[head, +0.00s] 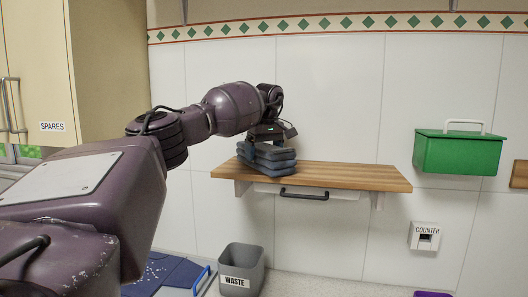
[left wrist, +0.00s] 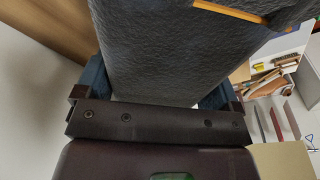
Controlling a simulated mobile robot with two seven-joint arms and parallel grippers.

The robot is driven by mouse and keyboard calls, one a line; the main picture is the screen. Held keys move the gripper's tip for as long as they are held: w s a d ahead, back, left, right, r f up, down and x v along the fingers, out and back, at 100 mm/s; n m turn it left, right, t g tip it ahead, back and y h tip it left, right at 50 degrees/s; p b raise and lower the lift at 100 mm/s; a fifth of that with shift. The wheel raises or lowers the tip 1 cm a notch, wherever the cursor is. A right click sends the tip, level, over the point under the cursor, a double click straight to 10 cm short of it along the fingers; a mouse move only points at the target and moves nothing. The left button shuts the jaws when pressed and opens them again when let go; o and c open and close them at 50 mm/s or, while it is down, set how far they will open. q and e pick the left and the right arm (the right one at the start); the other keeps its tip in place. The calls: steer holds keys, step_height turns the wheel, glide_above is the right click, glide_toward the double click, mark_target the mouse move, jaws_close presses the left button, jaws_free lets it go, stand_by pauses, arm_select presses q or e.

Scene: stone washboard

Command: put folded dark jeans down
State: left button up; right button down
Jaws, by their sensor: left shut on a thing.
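The folded dark jeans (head: 276,161) are a thick blue-grey bundle with several layers. They are at the left part of the wooden wall shelf (head: 345,177), at about board height. I cannot tell whether they rest fully on it. My left gripper (head: 265,139) reaches in from the left and is shut on the jeans from above. In the left wrist view the dark textured jeans (left wrist: 170,50) fill the space between the jaws (left wrist: 155,97). The fingertips are hidden. My right gripper is in no view.
The shelf's right half is bare. A dark handle (head: 304,193) is under its front edge. A green box (head: 458,153) hangs on the wall at right, above a counter device (head: 425,236). A grey waste bin (head: 242,268) stands below. A SPARES cabinet (head: 110,80) is at left.

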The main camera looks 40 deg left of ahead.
mark_target(267, 147)
arm_select(q)
steer(key=shift+d, duration=0.1)
steer(key=o, duration=1)
steer(key=shift+o, duration=0.2)
steer(key=shift+r, duration=0.1)
step_height(267, 147, up, 12)
steer(key=d, duration=0.1)
steer(key=shift+s+d, duration=0.3)
steer(key=shift+d, duration=0.05)
